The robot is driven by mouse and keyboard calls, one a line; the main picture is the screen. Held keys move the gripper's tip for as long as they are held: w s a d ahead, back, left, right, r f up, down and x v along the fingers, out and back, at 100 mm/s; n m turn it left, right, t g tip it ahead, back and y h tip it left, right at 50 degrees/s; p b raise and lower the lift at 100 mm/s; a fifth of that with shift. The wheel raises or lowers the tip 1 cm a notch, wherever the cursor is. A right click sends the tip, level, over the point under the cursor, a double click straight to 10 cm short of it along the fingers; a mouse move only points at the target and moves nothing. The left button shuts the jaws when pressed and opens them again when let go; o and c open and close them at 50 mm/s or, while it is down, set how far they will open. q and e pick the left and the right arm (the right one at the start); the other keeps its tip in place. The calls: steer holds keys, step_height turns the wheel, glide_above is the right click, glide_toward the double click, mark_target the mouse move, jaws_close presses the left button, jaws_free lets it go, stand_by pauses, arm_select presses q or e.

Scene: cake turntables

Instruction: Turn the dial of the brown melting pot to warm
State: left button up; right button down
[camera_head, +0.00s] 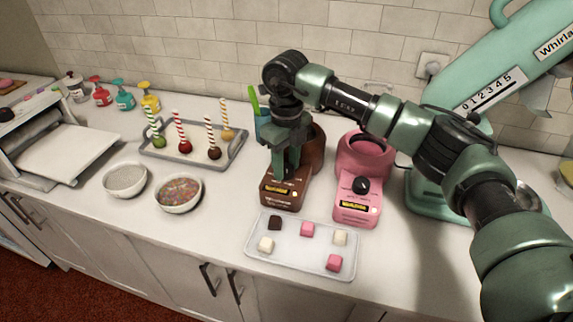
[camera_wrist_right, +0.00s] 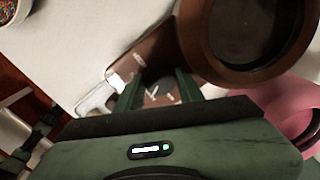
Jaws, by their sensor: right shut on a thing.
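The brown melting pot (camera_head: 283,194) stands on the counter, with its control panel facing the front. My right gripper (camera_head: 287,174) points down over that panel and is shut on the pot's dial. The fingers and gripper body hide the dial in the head view. In the right wrist view, the dark dial (camera_wrist_right: 158,88) shows between the two fingers, with pale marks on the brown panel around it. The round pot bowl (camera_wrist_right: 245,35) is beside the gripper. I cannot read the dial's setting. My left gripper is not in view.
A pink melting pot (camera_head: 356,205) with a black dial stands close on the right. A tray of sweets (camera_head: 290,262) lies in front. Bowls (camera_head: 178,193) and a cake-pop tray (camera_head: 190,162) are on the left. A green mixer (camera_head: 430,190) stands on the right.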

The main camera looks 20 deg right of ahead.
steer(key=c, duration=0.9)
jaws_free()
